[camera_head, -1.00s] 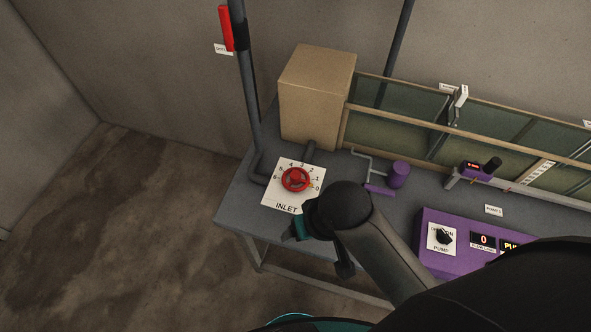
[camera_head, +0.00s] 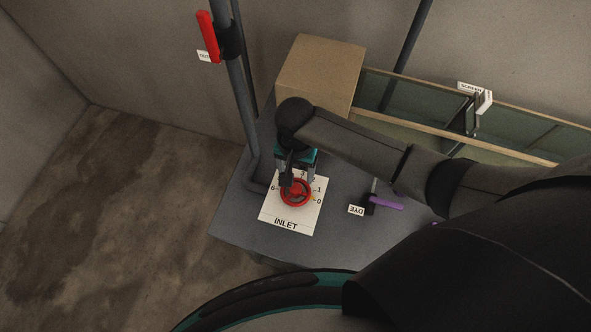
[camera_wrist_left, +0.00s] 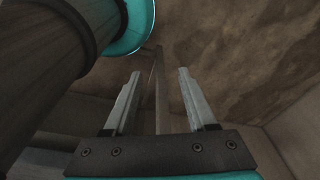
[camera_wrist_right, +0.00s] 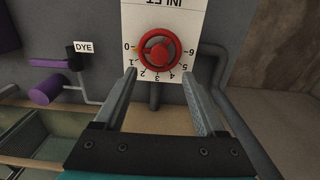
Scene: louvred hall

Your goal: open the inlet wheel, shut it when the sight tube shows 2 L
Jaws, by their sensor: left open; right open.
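The red inlet wheel (camera_head: 296,194) sits on a white INLET dial plate (camera_head: 292,217) numbered 0 to 6. A yellow mark shows by the 0; in the right wrist view the wheel (camera_wrist_right: 158,49) also has yellow beside the 0. My right gripper (camera_head: 297,182) is open over the wheel's far side. In the right wrist view its fingertips (camera_wrist_right: 159,74) stand apart with the wheel ahead between them; I cannot tell whether they touch it. My left gripper (camera_wrist_left: 158,76) is open and empty, facing the brown floor. I cannot make out a sight tube.
A cardboard-coloured box (camera_head: 320,72) stands at the table's back left, beside a glass-sided channel (camera_head: 412,101). A purple DYE handle (camera_head: 386,203) lies right of the wheel. A red lever (camera_head: 208,36) is on the upright pipe at left. Bare table (camera_head: 238,225) shows around the plate.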

